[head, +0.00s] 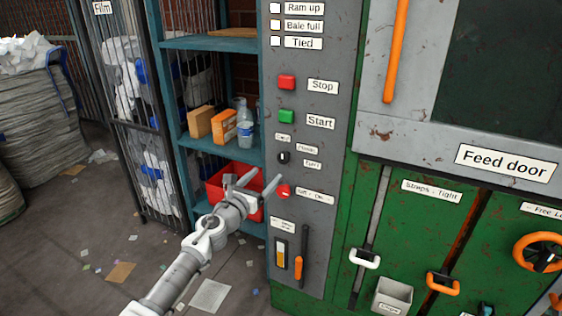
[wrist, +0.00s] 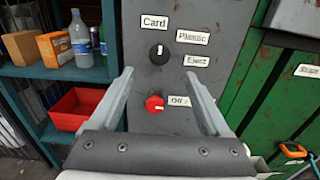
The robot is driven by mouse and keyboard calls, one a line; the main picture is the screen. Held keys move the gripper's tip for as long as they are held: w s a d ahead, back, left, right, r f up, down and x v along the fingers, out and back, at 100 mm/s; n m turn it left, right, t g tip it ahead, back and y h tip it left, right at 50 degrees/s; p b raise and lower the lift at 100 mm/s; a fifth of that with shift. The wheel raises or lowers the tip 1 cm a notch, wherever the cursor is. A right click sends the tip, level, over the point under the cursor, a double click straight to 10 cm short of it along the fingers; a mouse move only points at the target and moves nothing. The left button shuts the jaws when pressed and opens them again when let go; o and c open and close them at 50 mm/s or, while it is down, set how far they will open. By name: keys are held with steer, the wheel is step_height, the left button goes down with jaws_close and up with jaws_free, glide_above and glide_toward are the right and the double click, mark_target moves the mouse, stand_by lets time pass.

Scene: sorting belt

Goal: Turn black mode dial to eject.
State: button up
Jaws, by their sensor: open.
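The black mode dial (wrist: 158,53) is on the grey control panel, with Card above it, Plastic to its upper right and Eject to its right. Its white mark points up, towards Card. In the head view the dial (head: 283,157) sits below the green Start button. My gripper (wrist: 159,72) is open and empty. Its fingers reach towards the panel on both sides, with the dial between and just above the tips in the wrist view. In the head view my gripper (head: 254,179) is lower left of the dial, apart from it.
A red rotary switch (wrist: 154,103) labelled Off sits just below the dial. Red Stop (head: 287,82) and green Start (head: 286,116) buttons are above. An orange lever (head: 299,267) is below. A blue shelf (head: 210,147) with boxes, bottles and a red bin (head: 216,186) stands left.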

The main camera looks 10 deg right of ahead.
mark_target(282, 158)
steer(key=b+x, duration=0.1)
steer(key=x, duration=1)
jaws_close()
